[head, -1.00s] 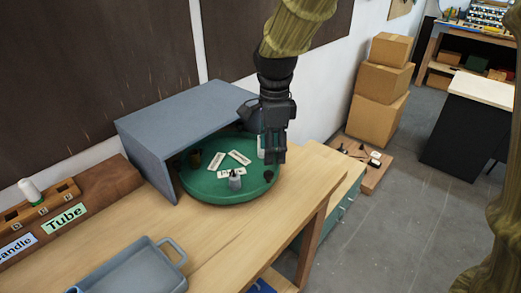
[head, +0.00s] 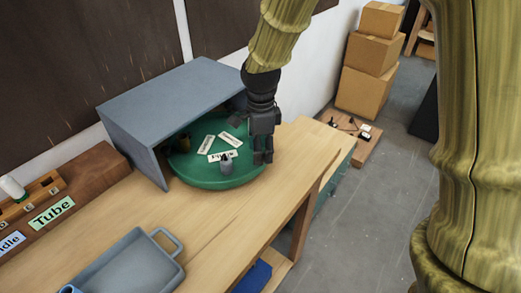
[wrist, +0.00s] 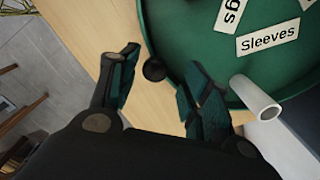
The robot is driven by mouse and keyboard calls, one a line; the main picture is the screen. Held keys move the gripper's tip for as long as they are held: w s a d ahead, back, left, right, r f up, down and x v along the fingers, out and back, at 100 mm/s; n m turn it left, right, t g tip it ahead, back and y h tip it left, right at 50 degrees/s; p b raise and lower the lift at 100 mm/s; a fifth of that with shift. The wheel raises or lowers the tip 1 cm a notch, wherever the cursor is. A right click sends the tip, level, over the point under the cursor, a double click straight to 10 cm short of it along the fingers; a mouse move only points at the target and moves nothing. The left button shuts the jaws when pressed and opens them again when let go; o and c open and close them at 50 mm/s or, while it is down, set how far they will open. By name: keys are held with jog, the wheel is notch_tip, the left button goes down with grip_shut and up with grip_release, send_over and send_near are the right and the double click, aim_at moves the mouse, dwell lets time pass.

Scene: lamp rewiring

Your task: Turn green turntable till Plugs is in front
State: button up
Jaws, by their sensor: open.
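The green turntable (head: 200,178) sits on the bench, its back part under a grey hood. It carries several white label cards; the front card (head: 222,156) is too small to read surely in the head view. In the wrist view one card reads Sleeves (wrist: 268,38), and another (wrist: 231,13) shows only "gs" at the picture's edge. A black knob (wrist: 154,69) stands at the turntable's rim. My gripper (head: 262,158) is open at the right rim, pointing down. In the wrist view its fingers (wrist: 160,72) are on either side of the knob, with nothing visibly gripped.
The grey hood (head: 170,88) stands over the turntable's back, close to my wrist. A grey tray (head: 125,268) and a wooden label rack (head: 85,185) are to the left. The bench edge is to the right.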

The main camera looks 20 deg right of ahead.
jog(key=shift+s+f, duration=0.25)
jog(key=shift+s, duration=0.4)
jog(key=shift+w+f, duration=0.5)
jog(key=shift+w, duration=0.05)
jog(key=shift+s+r, duration=0.1)
jog(key=shift+s, duration=0.1)
jog(key=shift+s+r, duration=0.1)
jog(key=shift+s, duration=0.05)
jog(key=shift+c, duration=1)
grip_shut()
jog(key=shift+w, duration=0.2)
